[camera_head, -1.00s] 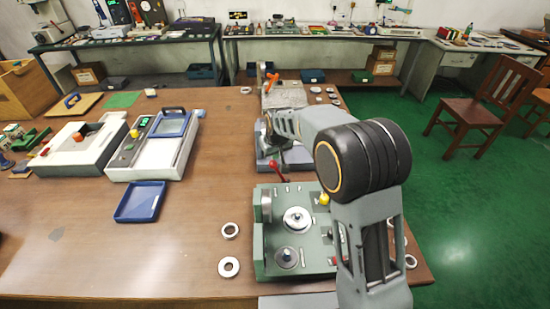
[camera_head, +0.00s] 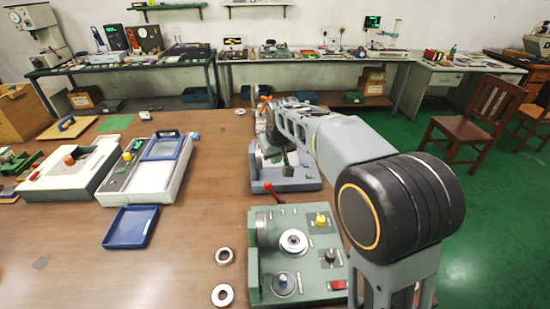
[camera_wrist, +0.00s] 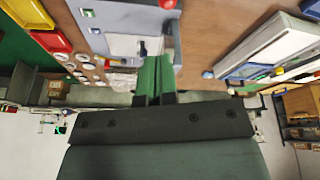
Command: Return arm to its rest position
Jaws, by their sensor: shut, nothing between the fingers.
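My gripper (camera_wrist: 153,80) shows in the wrist view as two green fingers pressed together with nothing between them. In the head view my arm reaches away over the table from the lower right, and its far end is over the grey-blue machine (camera_head: 300,184). The fingers are too small to make out clearly there. In the wrist view a grey-blue machine (camera_wrist: 103,15) lies beyond the fingertips. The gripper is apart from the bearing rings on the table.
A green fixture (camera_head: 264,290) with a red lever stands below my arm, with two rings (camera_head: 222,295) (camera_head: 224,257) to its left. A blue tray (camera_head: 130,228) and a white-and-grey device (camera_head: 165,178) stand further left. The front left of the table is clear.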

